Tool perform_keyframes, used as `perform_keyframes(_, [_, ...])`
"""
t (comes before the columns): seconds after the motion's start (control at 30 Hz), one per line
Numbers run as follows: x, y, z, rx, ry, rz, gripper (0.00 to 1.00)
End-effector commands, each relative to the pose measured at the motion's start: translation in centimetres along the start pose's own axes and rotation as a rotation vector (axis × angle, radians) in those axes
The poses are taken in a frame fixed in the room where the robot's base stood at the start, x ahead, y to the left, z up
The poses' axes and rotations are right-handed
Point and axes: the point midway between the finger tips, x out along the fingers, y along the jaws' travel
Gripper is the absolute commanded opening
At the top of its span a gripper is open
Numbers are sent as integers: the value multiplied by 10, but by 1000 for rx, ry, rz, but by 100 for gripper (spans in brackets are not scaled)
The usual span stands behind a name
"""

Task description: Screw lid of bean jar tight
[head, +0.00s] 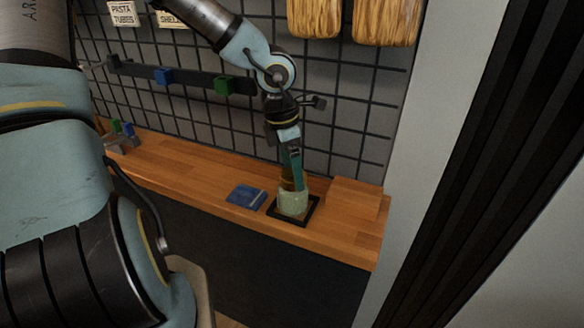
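The bean jar (292,203) is a pale green jar that stands upright in a black square frame (312,212) on the wooden counter. My gripper (291,184) points down at the top of the jar, with its fingers at or just above the jar's mouth. A brownish-yellow part, perhaps the lid, shows between the fingers and the jar. The fingers hide most of it, so I cannot tell whether they grip it or how it sits on the jar.
A blue square mat (246,196) lies left of the jar. A wooden block (352,198) stands close on the right. A wire grid wall (345,110) with a dark rail (190,79) rises behind. Small blue and green items (122,129) stand at the counter's far left. Bare counter (185,170) lies between.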

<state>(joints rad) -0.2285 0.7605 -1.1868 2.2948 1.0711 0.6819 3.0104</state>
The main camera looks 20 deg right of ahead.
Motion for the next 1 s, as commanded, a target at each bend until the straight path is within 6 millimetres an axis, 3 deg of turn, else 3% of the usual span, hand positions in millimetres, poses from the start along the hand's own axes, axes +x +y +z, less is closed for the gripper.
perform_keyframes(0.27, [0,0,0,-21,2,4,100])
perform_keyframes(0.53, [1,-1,-1,-284,3,46,100])
perform_keyframes(0.87, [0,-1,0,-328,1,50,100])
perform_keyframes(1.0, [1,-2,0,-453,2,73,100])
